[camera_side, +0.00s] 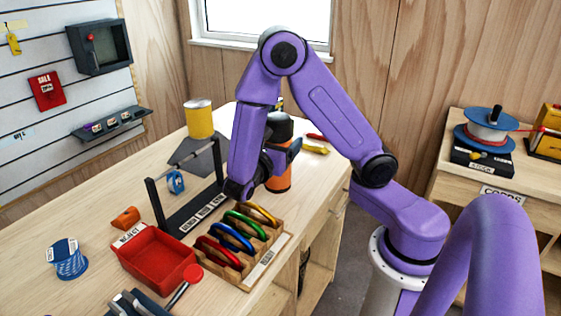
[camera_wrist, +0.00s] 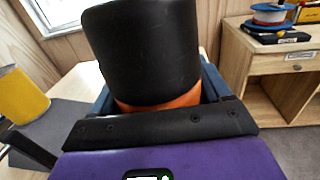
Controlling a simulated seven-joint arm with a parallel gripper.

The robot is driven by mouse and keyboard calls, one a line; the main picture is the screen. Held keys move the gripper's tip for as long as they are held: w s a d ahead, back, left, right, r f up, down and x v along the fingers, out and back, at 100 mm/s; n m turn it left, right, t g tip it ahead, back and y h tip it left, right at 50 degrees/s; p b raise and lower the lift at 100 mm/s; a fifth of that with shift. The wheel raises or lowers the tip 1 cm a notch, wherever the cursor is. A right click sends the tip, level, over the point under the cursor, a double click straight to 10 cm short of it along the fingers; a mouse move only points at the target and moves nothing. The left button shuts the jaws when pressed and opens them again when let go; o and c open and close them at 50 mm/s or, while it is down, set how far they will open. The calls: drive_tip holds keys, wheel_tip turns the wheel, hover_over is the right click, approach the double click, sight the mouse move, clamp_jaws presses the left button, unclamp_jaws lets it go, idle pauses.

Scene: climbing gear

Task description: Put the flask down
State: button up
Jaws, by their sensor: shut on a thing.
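The flask has an orange body (camera_side: 281,179) and a black top (camera_side: 279,126). It stands upright at the far right part of the workbench (camera_side: 75,220). My gripper (camera_side: 284,157) is shut on the flask, with its blue fingers on either side. In the wrist view the flask's black top (camera_wrist: 145,50) fills the middle, with a strip of orange below it between the fingers. My arm hides part of the flask in the side view. I cannot tell whether its base touches the bench.
A yellow can (camera_side: 199,119) stands by a dark grey mat (camera_side: 203,160) to the left. A wooden rack (camera_side: 262,262) of coloured carabiners, a black rack (camera_side: 190,212) and a red tray (camera_side: 157,258) are nearer. A yellow-handled item (camera_side: 314,149) lies behind right.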

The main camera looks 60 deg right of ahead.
drive_tip(key=shift+f, duration=2.15)
drive_tip(key=o, duration=1.3)
drive_tip(key=shift+c, duration=0.2)
drive_tip(key=shift+a, duration=0.35)
drive_tip(key=s+a, duration=0.1)
drive_tip(key=a, duration=1)
drive_tip(key=s+a+r+m+y, duration=0.1)
drive_tip(key=s+m+y, duration=0.2)
drive_tip(key=s+y, duration=0.6)
drive_tip(key=s+a+r+m+g+y, duration=0.1)
drive_tip(key=s+m+y, duration=0.2)
drive_tip(key=s+y, duration=0.6)
drive_tip(key=shift+r+m+g, duration=0.3)
drive_tip(key=shift+r, duration=0.1)
